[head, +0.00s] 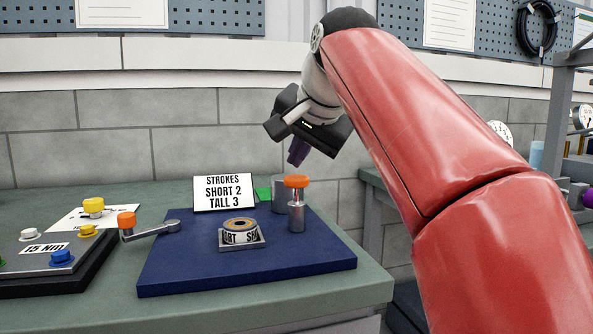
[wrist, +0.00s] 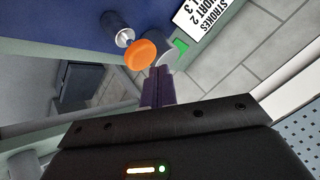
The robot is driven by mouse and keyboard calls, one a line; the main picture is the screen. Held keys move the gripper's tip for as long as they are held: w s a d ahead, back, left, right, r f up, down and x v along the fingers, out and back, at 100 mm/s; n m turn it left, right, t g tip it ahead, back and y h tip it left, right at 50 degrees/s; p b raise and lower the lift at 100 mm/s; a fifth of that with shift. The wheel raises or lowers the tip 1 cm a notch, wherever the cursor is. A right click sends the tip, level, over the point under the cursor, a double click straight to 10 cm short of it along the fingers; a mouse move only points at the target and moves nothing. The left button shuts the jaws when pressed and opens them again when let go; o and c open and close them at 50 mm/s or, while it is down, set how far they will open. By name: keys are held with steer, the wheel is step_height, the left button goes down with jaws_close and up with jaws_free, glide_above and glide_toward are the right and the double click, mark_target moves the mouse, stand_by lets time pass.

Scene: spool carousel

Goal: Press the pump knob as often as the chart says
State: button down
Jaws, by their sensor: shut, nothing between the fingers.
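The chart (head: 224,193) stands at the back of a blue base plate (head: 190,272) and reads "STROKES SHORT 2 TALL 3". The orange pump knob (head: 296,181) sits on top of an upright grey post at the plate's right; it also shows in the wrist view (wrist: 140,54). A short drum (head: 240,224) at the plate's middle has a band with partly cut-off lettering, "RT" and "SH" legible. My gripper (head: 296,155) has purple fingers, shut and empty, above and behind the knob and apart from it. In the wrist view my fingertips (wrist: 157,72) appear beside the knob.
A grey cylinder (head: 279,193) stands behind the knob, with a green patch (head: 263,194) beside it. A crank arm (head: 150,231) with an orange handle is at the plate's left. A panel with coloured knobs (head: 40,243) lies farther left. A block wall (head: 90,135) is behind.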

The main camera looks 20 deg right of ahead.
mark_target(299, 178)
step_height(299, 178, up, 3)
steer(key=p, duration=0.3)
steer(key=shift+r, duration=1)
